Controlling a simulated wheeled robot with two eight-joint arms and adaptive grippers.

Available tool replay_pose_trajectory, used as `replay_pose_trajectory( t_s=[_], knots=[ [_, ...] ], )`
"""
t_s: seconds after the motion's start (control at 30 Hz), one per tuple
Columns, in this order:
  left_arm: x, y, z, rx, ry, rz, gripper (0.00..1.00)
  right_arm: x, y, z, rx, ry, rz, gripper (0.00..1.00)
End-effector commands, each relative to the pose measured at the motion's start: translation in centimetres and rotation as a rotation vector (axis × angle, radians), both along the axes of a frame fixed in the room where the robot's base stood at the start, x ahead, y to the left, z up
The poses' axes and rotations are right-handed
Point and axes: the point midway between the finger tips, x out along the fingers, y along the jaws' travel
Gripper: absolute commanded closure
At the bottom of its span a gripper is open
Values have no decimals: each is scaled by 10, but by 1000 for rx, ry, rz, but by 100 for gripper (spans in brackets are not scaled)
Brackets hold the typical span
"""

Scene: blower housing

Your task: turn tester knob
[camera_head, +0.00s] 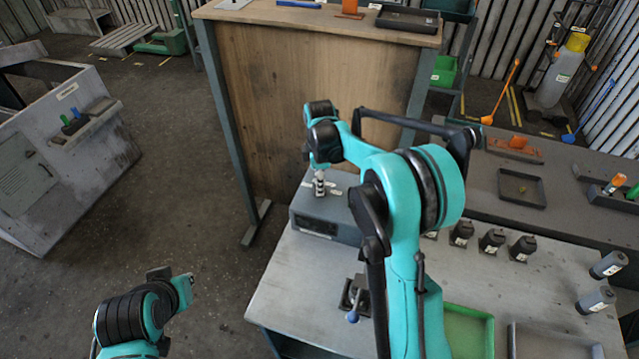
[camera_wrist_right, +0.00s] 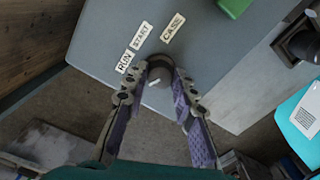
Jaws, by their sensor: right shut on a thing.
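The tester is a grey box (camera_head: 318,222) at the back left corner of the workbench. In the wrist view its grey top (camera_wrist_right: 110,45) carries white labels RUN, START and CASE. The round dark grey tester knob (camera_wrist_right: 159,77) with a small white mark sits near the box edge by the labels. My right gripper (camera_head: 319,184) points down onto the tester top. In the wrist view its fingertips (camera_wrist_right: 161,72) are closed around the knob, one on each side. The knob is hidden in the head view.
The workbench (camera_head: 300,292) holds a small fixture with a blue-tipped lever (camera_head: 353,314), several dark cylinders (camera_head: 492,240) and a green tray (camera_head: 469,331). A tall wooden-panelled table (camera_head: 290,110) stands right behind the tester.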

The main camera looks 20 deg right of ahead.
Motion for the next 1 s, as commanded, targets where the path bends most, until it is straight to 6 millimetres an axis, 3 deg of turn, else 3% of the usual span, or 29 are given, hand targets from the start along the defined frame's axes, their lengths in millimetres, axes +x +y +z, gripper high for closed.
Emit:
replay_pose_trajectory(
  t_s=[0.37, 0.4, 0.47, 0.8, 1.0],
  knots=[
    [0, 0, 0, 0, 0, 0, 100, 0, 0, 0, 0, 0, 5, 100],
    [0, 0, 0, 0, 0, 0, 100, 0, 0, 0, 0, 0, 5, 69],
    [0, 0, 0, 0, 0, 0, 100, 0, 0, 0, 0, 0, 5, 53],
    [0, 0, 0, 0, 0, 0, 100, 0, 0, 2, 0, 0, 4, 53],
    [0, 0, 0, 0, 0, 0, 100, 0, 0, 29, 0, 0, 4, 53]
  ],
)
